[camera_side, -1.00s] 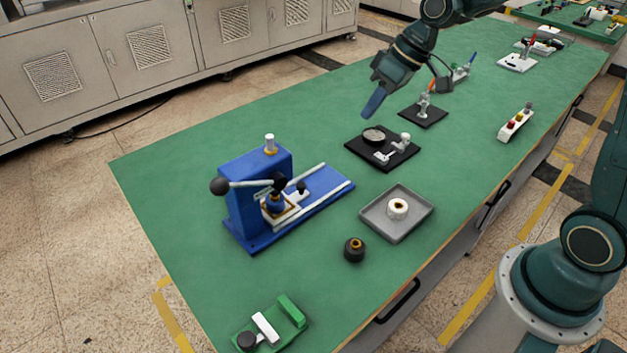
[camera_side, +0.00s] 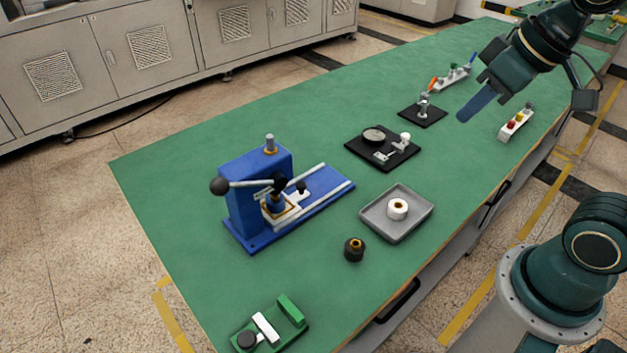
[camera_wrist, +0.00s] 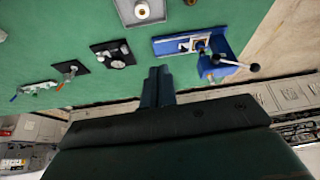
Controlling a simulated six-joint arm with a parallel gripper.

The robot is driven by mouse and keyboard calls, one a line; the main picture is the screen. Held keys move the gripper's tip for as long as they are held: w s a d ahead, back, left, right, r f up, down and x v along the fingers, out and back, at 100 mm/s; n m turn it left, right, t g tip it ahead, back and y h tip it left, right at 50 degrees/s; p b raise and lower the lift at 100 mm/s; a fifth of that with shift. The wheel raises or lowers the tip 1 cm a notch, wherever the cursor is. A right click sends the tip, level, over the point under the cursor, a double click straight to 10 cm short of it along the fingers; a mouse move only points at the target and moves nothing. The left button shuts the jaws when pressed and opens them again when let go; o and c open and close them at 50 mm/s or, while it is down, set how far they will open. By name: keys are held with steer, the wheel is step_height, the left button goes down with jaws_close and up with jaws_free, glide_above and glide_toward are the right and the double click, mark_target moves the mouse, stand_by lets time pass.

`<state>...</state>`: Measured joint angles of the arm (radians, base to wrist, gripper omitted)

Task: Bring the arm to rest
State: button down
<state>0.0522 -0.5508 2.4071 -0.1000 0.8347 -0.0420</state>
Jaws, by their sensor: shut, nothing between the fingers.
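My gripper (camera_side: 466,115) hangs in the air above the right part of the green table (camera_side: 330,310), left of the button strip in the side view. Its fingers are together with nothing between them. In the wrist view the dark fingers (camera_wrist: 158,75) stand side by side, and the table lies beyond them. Nothing touches the gripper.
A blue press (camera_side: 245,195) with a lever stands at the left. A grey tray (camera_side: 372,222) holds a white ring (camera_side: 397,208). A black plate (camera_side: 365,158) with fittings, a dark knob (camera_side: 354,249), a green fixture (camera_side: 290,310) and a button strip (camera_side: 516,123) stand apart.

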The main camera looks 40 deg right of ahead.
steer(key=shift+m+h, duration=0.3)
steer(key=shift+m, duration=0.2)
steer(key=s, duration=0.5)
steer(key=shift+d+f, duration=0.15)
steer(key=shift+d, duration=0.25)
